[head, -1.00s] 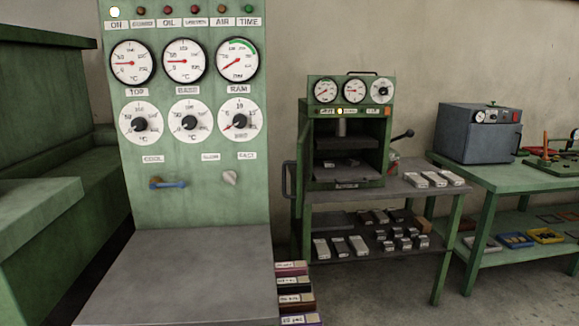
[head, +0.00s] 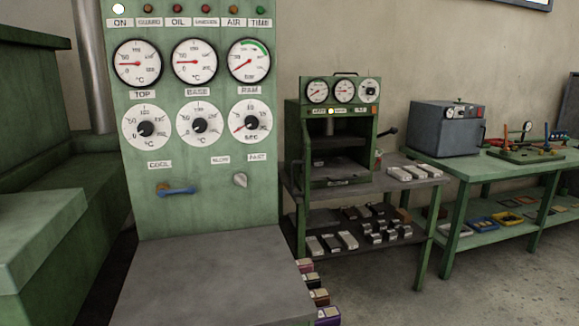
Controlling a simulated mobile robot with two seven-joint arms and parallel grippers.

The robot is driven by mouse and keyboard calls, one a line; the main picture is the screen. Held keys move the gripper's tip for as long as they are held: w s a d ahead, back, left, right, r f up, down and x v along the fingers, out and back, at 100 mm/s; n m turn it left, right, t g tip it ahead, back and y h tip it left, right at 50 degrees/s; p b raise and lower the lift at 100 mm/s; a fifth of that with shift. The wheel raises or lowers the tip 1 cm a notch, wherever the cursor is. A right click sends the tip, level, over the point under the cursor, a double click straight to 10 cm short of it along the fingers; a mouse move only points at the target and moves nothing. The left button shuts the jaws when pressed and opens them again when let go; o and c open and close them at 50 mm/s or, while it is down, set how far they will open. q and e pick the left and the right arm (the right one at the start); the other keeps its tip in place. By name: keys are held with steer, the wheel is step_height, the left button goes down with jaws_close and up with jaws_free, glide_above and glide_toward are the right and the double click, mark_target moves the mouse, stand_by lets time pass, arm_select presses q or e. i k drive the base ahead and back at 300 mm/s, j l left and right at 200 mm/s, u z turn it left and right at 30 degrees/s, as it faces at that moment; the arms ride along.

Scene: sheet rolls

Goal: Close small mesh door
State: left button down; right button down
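The small green press (head: 333,135) stands on a table in the middle right of the head view. Its front is uncovered, and I see into its dark chamber with the plates and a ram inside. A narrow green frame (head: 303,185) with a dark handle at the left front edge of the press looks like the small door, swung open and seen nearly edge-on. Its mesh cannot be made out. Neither of my grippers is in view.
A big green control panel (head: 198,210) and a grey surface (head: 215,275) stand close on the left. A shelved table (head: 430,182) carries metal blocks beside the press. A grey oven (head: 445,128) sits on a green bench (head: 500,170). Floor (head: 470,285) is clear at the front right.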

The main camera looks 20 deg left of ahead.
mark_target(305, 160)
steer(key=k+j, duration=0.1)
steer(key=j, duration=0.3)
steer(key=k+j, duration=0.15)
steer(key=j, duration=0.3)
steer(key=k+j, duration=0.1)
steer(key=j, duration=0.3)
steer(key=l+u, duration=0.15)
steer(key=u, duration=0.75)
steer(key=l+u, duration=0.35)
steer(key=k+l+u, duration=0.1)
steer(key=l+u, duration=0.25)
steer(key=k+l+u, duration=0.15)
steer(key=l, duration=0.25)
steer(key=k+l+u, duration=0.15)
steer(key=l, duration=0.2)
steer(key=k+l, duration=0.1)
steer(key=l, duration=0.25)
steer(key=k+l, duration=0.15)
steer(key=l, duration=0.15)
steer(key=k+l, duration=0.1)
steer(key=l, duration=0.25)
steer(key=i, duration=0.3)
steer(key=u, duration=0.05)
